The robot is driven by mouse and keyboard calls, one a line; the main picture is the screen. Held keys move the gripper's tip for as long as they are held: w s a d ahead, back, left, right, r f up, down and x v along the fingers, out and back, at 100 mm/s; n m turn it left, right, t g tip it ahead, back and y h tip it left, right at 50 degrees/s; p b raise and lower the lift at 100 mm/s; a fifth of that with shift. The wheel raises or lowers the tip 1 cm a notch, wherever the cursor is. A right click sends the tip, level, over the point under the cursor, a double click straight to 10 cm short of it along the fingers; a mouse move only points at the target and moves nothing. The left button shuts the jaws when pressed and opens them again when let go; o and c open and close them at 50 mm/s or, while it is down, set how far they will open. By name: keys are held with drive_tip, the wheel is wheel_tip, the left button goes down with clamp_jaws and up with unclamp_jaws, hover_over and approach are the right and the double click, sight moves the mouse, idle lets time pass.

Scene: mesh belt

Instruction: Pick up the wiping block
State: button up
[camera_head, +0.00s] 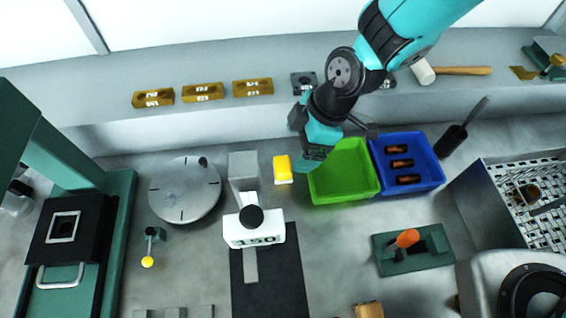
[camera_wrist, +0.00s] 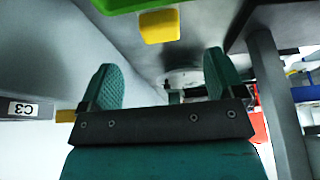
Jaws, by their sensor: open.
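The wiping block appears to be the yellow block (camera_head: 283,169), lying on the grey worktop just left of the green tray. It also shows in the wrist view as a yellow block (camera_wrist: 160,27) at the top, beyond my fingertips and roughly centred between them. My gripper (camera_head: 312,160) hangs to the right of the block, by the green tray's left rear corner. In the wrist view my gripper (camera_wrist: 160,78) has its two teal fingers wide apart with nothing between them. The fingertips are partly hidden in the head view.
The green tray (camera_head: 312,188) looks empty; the blue tray (camera_head: 441,178) beside it holds brown cylinders. A grey upright post (camera_head: 243,165) with a white block marked 150 (camera_head: 254,234) stands close left of the yellow block. A round metal plate (camera_head: 184,190) lies farther left. A raised ledge runs behind.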

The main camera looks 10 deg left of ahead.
sight(283, 164)
drive_tip(key=x, duration=0.3)
drive_tip(key=shift+p, duration=0.3)
drive_tip(key=shift+a+p+x, duration=0.2)
drive_tip(key=shift+p+x, duration=1.05)
drive_tip(key=shift+x, duration=1.55)
drive_tip(key=shift+r, duration=0.15)
drive_tip(key=c, duration=1)
wheel_tip(283, 164, up, 20)
drive_tip(key=b, duration=0.4)
